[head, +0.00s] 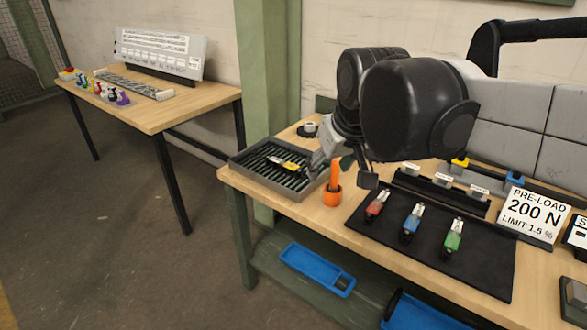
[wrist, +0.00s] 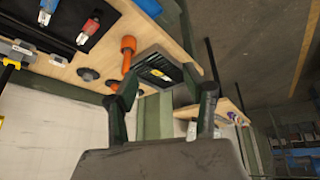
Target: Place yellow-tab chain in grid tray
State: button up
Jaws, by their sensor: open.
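The yellow-tab chain (head: 287,164) lies in the dark grid tray (head: 262,187) at the left end of the workbench, resting on its slats. In the wrist view the tray (wrist: 148,61) appears beyond my fingers, with a small yellow patch (wrist: 158,73) of the chain visible. My gripper (head: 343,172) is beside the tray's right side in the head view, partly hidden by my black wrist. In the wrist view my gripper (wrist: 161,105) has its fingers wide apart with nothing between them. It is apart from the chain.
Red (head: 376,204), blue (head: 411,222) and green (head: 453,236) tab chains lie on a black mat (head: 485,265). A pre-load sign (head: 532,212) stands behind. A second table (head: 160,115) is at left.

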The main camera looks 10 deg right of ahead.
jog(key=s+f+m+t, duration=0.1)
jog(key=s+f, duration=0.7)
jog(key=s, duration=0.3)
jog(key=shift+s+m+t, duration=0.25)
jog(key=shift+m+t, duration=0.05)
